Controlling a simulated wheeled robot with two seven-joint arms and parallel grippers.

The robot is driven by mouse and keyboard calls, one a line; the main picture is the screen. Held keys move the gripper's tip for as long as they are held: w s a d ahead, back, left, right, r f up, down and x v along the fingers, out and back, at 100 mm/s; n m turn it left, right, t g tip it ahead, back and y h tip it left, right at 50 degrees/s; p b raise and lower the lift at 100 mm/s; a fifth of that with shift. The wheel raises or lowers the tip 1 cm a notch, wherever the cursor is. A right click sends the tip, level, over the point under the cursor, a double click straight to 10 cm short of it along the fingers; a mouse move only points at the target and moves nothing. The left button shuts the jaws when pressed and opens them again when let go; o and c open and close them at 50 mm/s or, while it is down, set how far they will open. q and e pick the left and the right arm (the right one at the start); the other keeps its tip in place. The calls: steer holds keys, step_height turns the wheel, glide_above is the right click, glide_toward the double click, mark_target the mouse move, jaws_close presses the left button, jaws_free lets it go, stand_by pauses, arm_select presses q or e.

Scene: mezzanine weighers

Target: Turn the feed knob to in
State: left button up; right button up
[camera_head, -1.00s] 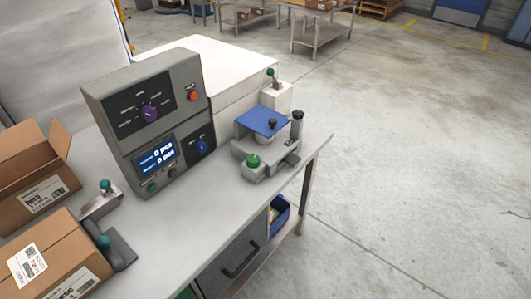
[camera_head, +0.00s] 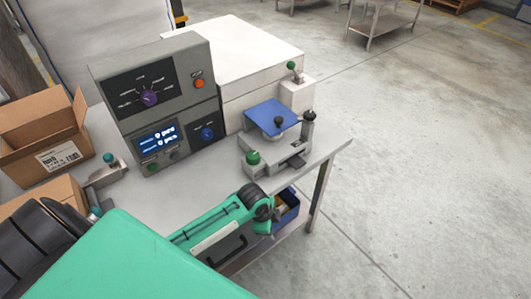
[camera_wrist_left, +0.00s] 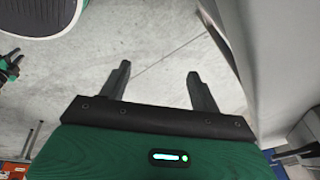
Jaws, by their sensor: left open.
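A grey control box (camera_head: 165,95) stands on the bench. A purple knob (camera_head: 149,98) sits on its upper dark panel, ringed by several small labels. A blue knob (camera_head: 207,134) sits lower, right of the lit display, with small labels above it. The lettering is too small to read, so I cannot tell which is the feed knob or how it is set. My left arm reaches in from the lower left, in front of the bench. My left gripper (camera_wrist_left: 160,80) is open and empty in the left wrist view, over the floor, apart from both knobs. My right gripper is not seen.
A display (camera_head: 158,138) lies below the purple knob, and an orange button (camera_head: 199,84) is at upper right. A fixture with a blue plate (camera_head: 271,115) stands right of the box. An open carton (camera_head: 40,135) is at left.

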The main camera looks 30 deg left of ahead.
mark_target(253, 154)
arm_select(q)
steer(key=w+a+r+m, duration=0.2)
steer(key=w+r+m, duration=0.1)
steer(key=r, duration=0.1)
steer(key=w+a+r+m, duration=0.2)
steer(key=w+r+m, duration=0.1)
steer(key=r, duration=0.2)
steer(key=w+a+r+m+g, duration=0.1)
steer(key=w+a+r+m, duration=0.1)
steer(key=w+r+m, duration=0.1)
steer(key=shift+w+r+m, duration=0.35)
steer(key=shift+r+m, duration=0.15)
steer(key=shift+r, duration=0.3)
steer(key=w+a+r+m+g+y, duration=0.1)
steer(key=a+r+m, duration=0.3)
steer(key=r, duration=0.3)
steer(key=w+a+r+m, duration=0.2)
steer(key=a+r+m, duration=0.2)
steer(key=r, duration=0.3)
step_height(253, 154, down, 12)
steer(key=p, duration=0.4)
steer(key=shift+s+a+r, duration=0.1)
steer(key=shift+s+r, duration=0.05)
steer(key=shift+r, duration=0.05)
steer(key=shift+f, duration=0.5)
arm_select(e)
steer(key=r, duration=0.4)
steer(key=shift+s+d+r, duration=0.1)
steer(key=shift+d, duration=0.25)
